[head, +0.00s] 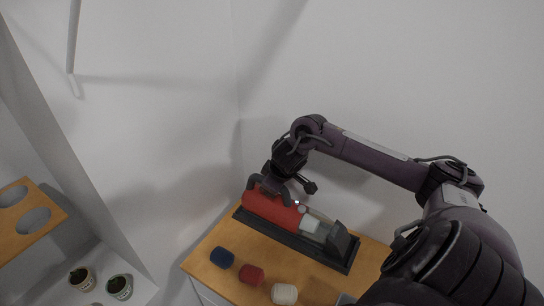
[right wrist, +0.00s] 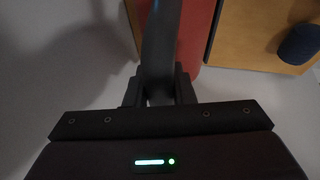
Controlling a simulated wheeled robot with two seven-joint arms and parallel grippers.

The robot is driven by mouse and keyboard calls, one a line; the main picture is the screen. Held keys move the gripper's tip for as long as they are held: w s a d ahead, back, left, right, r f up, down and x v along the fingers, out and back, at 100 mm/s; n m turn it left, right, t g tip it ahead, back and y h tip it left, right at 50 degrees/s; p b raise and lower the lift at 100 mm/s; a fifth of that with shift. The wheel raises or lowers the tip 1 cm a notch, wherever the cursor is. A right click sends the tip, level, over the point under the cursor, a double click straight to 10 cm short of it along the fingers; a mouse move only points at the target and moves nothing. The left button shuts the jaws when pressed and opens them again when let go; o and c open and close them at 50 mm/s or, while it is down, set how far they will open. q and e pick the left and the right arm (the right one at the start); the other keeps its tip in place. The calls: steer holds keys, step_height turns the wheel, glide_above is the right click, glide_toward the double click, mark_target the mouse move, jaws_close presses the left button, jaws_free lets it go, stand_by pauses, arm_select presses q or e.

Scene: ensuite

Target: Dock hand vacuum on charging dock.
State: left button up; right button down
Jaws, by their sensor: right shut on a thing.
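The hand vacuum (head: 268,208) has a red body, a clear and grey front part and a dark handle. It lies lengthwise along the long dark charging dock (head: 290,242) on the wooden top in the head view. Whether it is fully seated or slightly above the dock, I cannot tell. My right gripper (head: 270,184) is above the red body, shut on the handle. The right wrist view shows the dark handle (right wrist: 161,45) between my fingers (right wrist: 159,90), with the red body (right wrist: 188,35) beyond. My left gripper is not in view.
A blue item (head: 222,257), a red item (head: 251,274) and a cream item (head: 284,293) stand along the front of the wooden top (head: 207,248). At left are a wooden shelf with holes (head: 47,226) and two small pots (head: 82,279). White walls stand close behind.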

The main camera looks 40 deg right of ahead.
steer(key=shift+f, duration=0.15)
steer(key=c, duration=1.2)
jaws_free()
steer(key=shift+s, duration=0.1)
steer(key=shift+c, duration=0.2)
steer(key=shift+r, duration=0.3)
steer(key=b+v, duration=0.1)
steer(key=v, duration=1)
steer(key=shift+s, duration=0.2)
steer(key=shift+a, duration=0.1)
